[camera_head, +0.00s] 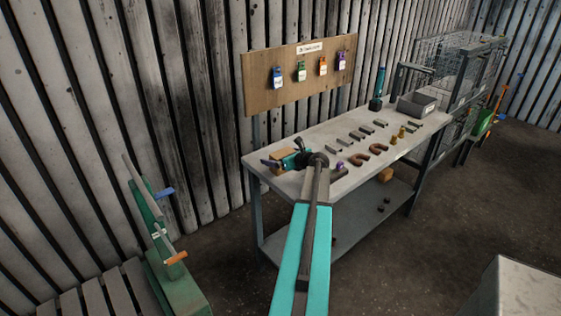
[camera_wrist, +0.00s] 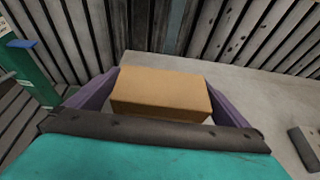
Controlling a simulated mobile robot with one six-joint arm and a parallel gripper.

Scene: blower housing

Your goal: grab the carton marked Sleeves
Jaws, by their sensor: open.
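A plain tan carton (camera_wrist: 160,94) fills the middle of the wrist view, and no marking is readable on the faces I see. In the head view the carton (camera_head: 278,154) is on the left end of the workbench, partly hidden behind my gripper (camera_head: 287,161). In the wrist view my gripper (camera_wrist: 162,86) is open, with one purple finger on each side of the carton. I cannot tell whether either finger touches it. The carton's lower front is hidden by the dark gripper bar.
The grey workbench (camera_head: 318,150) holds several small metal parts, brown curved pieces and a grey bin (camera_head: 416,104). A wooden board (camera_head: 300,76) with several tags hangs behind it. A green stand (camera_head: 150,215) is at left. Another tan box (camera_head: 385,175) lies on the lower shelf.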

